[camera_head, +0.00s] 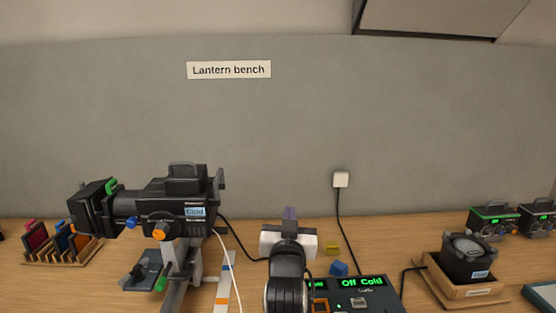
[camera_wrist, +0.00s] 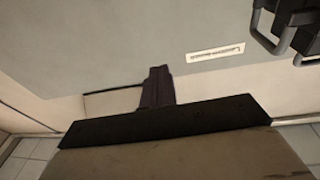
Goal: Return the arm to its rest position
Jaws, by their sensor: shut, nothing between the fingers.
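My gripper (camera_head: 290,214) is at the lower middle of the head view, above the wooden bench top. Its dark fingers are together with nothing between them, pointing up and away toward the grey back panel. In the wrist view the shut fingers (camera_wrist: 157,86) stand against the grey panel, touching nothing that I can see. The white hand and my dark wrist hide part of the bench behind them.
A black lantern (camera_head: 165,204) marked Cold stands left of my arm. A black unit (camera_head: 466,262) sits in a wooden tray (camera_head: 440,285) farther right.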

